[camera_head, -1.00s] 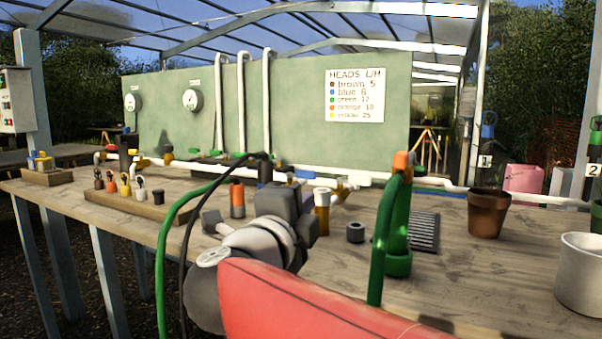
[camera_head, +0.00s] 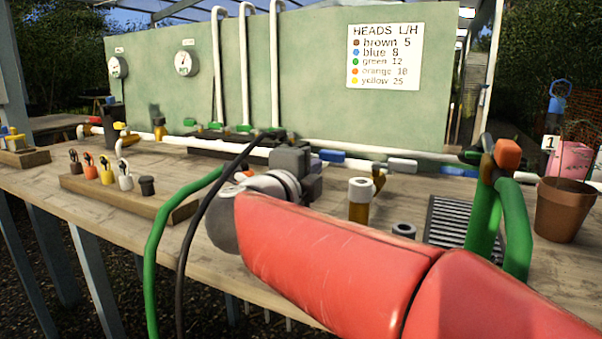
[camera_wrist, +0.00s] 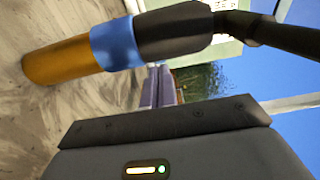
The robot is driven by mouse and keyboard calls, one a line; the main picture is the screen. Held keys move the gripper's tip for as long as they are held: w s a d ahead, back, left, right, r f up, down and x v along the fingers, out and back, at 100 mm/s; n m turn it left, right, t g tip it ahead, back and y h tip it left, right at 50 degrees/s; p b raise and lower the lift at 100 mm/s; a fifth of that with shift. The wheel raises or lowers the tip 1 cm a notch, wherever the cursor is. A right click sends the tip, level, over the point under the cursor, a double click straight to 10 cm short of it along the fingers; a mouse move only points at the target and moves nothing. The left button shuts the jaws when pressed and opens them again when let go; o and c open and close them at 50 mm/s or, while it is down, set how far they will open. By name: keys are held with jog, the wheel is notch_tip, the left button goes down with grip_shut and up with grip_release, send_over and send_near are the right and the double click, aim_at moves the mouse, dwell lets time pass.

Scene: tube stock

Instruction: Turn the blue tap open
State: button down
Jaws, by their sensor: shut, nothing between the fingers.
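A blue tap handle (camera_head: 332,155) sits low by the white pipe along the back of the bench, just right of my gripper (camera_head: 300,165) in the head view. I cannot tell how its handle is turned. My gripper is shut and empty above the bench; its fingertips are mostly hidden behind its own body. In the wrist view, a brass cylinder with a blue collar (camera_wrist: 115,45) and a black hose fitting (camera_wrist: 175,30) crosses close above the gripper body.
A green hose and a black hose (camera_head: 195,215) arch close left of my gripper. A white-topped brass post (camera_head: 361,200), a dark grate (camera_head: 448,220), green hoses (camera_head: 500,215) and a terracotta pot (camera_head: 564,210) stand right. A wooden rack (camera_head: 130,197) lies left.

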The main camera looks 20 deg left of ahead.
aim_at(334, 156)
jog(key=w, duration=0.6)
jog(key=shift+w+d+p, duration=0.2)
jog(key=shift+d+p, duration=0.05)
jog(key=shift+p, duration=0.1)
jog(key=shift+w+d, duration=0.3)
jog(key=shift+w, duration=0.1)
